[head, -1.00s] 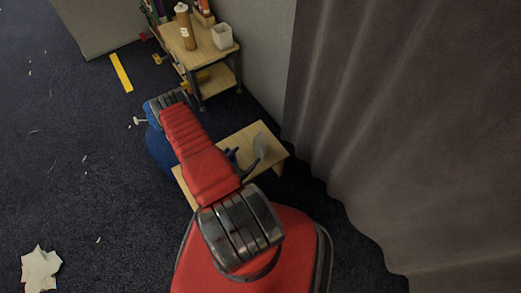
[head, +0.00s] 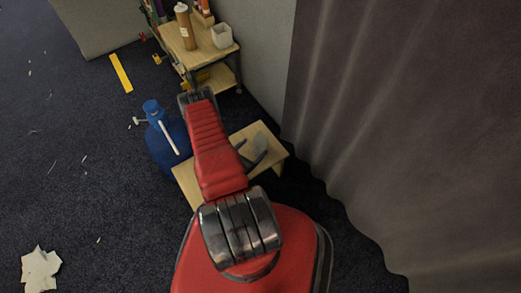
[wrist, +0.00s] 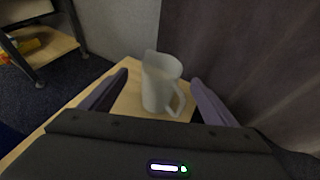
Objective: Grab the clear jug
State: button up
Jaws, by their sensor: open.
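The clear jug (wrist: 158,88) stands upright on a small light wood table (wrist: 128,103), its handle to the right in the wrist view. In the head view the jug (head: 260,142) is small and partly hidden by my gripper. My gripper (wrist: 159,77) is open, with one dark finger on each side of the jug in the wrist view. I see no clear contact. In the head view my gripper (head: 250,153) is at the right part of the wood table (head: 271,151), mostly behind my red arm.
A grey-brown curtain (head: 390,130) hangs close to the right of the table. A blue bottle-like container (head: 163,145) stands left of it. A wooden shelf cart (head: 205,48) with a brown bottle (head: 185,28) and white cup (head: 222,36) stands behind. Dark carpet at left is mostly open.

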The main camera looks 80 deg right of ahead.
aim_at(264, 138)
jog(key=shift+s+d+f, duration=0.15)
jog(key=shift+d+f, duration=0.05)
jog(key=shift+d, duration=0.35)
jog(key=shift+x, duration=2.6)
jog(key=shift+s, duration=0.1)
jog(key=shift+r, duration=0.1)
jog(key=c, duration=1.5)
jog(key=shift+o, duration=0.2)
notch_tip(264, 138, up, 10)
